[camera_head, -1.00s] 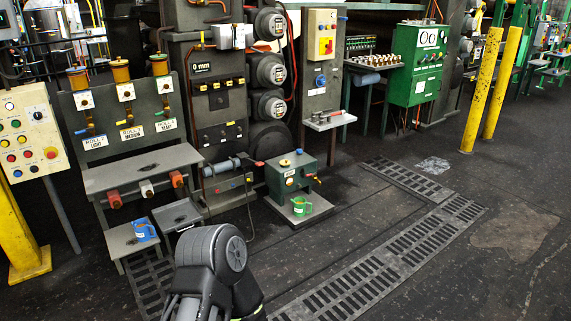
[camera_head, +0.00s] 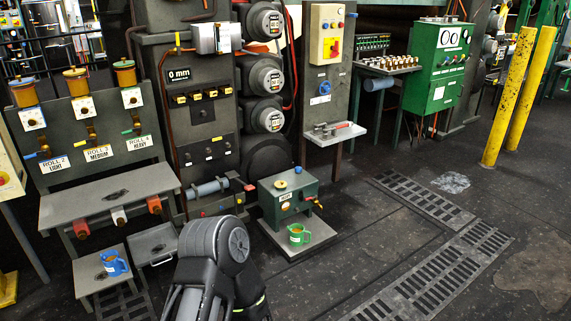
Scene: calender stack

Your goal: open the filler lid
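A green box-shaped tank (camera_head: 288,203) stands on a low grey plate on the floor, right of the grey machine columns. On its top is a round yellow cap (camera_head: 280,184), which looks seated. I cannot tell from the picture which of the two is the filler lid. A green mug (camera_head: 298,235) stands on the plate in front of the tank, under a small tap with a red-orange part. One of my dark arms rises from the bottom edge, left of the tank. Neither gripper's fingers show.
A blue jug (camera_head: 114,263) sits on a low grey stand at the lower left, below the roll oiler bench (camera_head: 110,197). Yellow posts (camera_head: 508,97) stand at the right. The floor with its drain grates (camera_head: 424,199) is open right of the tank.

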